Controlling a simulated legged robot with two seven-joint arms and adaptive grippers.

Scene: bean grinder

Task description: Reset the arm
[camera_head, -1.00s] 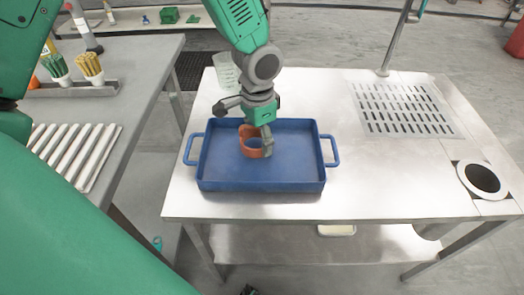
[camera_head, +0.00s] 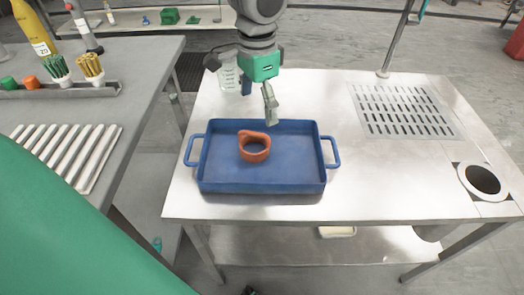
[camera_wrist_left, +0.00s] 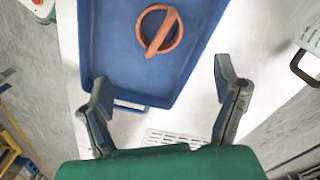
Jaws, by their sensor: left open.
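My left gripper (camera_head: 268,105) hangs above the far side of the blue tray (camera_head: 225,180), apart from what lies in it. In the left wrist view its two fingers (camera_wrist_left: 165,100) are spread wide with nothing between them. An orange ring-shaped part with a short handle (camera_head: 254,147) lies inside the tray, left of its middle. It also shows in the left wrist view (camera_wrist_left: 160,30), beyond the fingertips. My right gripper is in neither view.
The tray stands on a steel table (camera_head: 400,190) with a slotted drain grate (camera_head: 405,110) and a round hole (camera_head: 482,180) at the right. A grey side table (camera_head: 130,75) at left holds brushes and a ribbed white rack (camera_head: 65,150).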

